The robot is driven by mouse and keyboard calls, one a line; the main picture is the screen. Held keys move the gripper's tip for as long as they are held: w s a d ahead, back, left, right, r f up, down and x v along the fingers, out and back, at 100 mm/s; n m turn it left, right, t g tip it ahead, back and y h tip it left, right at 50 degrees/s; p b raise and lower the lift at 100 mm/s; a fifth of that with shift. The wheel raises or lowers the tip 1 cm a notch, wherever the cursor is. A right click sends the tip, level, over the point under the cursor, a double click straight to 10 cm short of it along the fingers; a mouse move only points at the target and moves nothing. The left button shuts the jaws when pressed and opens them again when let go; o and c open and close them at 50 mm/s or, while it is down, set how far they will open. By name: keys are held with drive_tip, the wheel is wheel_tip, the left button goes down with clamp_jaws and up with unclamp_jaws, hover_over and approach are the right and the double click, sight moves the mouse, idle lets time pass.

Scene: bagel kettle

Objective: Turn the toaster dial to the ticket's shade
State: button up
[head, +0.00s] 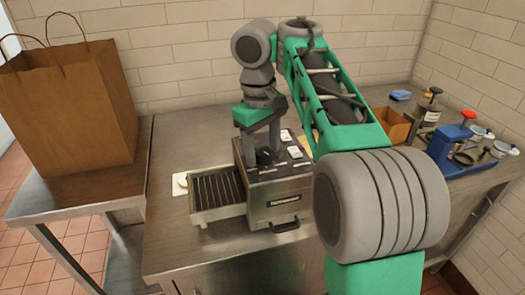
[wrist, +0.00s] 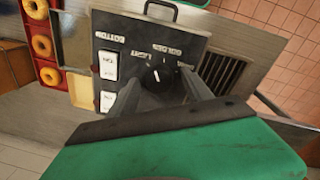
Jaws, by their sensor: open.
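The toaster (head: 277,205) is a steel box on the counter. Its dark top panel (wrist: 125,45) carries a black round dial (wrist: 158,79) with a small light mark on it. Small white labels (wrist: 140,58) sit around the dial, with print too small to read surely. My gripper (head: 264,156) points down over the panel and is open. In the wrist view its two fingers (wrist: 160,90) stand on either side of the dial; I cannot tell whether they touch it. I cannot make out a readable ticket.
Two white switches (wrist: 109,66) sit beside the dial. A wire rack (head: 217,190) juts left from the toaster. A paper bag (head: 70,105) stands on the left table. A blue device (head: 455,150) and jars are at right. Bagels (wrist: 43,46) lie in a red tray.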

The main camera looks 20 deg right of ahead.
clamp_jaws()
idle(0.4)
drive_tip(key=shift+n, duration=3)
drive_tip(key=shift+s, duration=0.1)
unclamp_jaws()
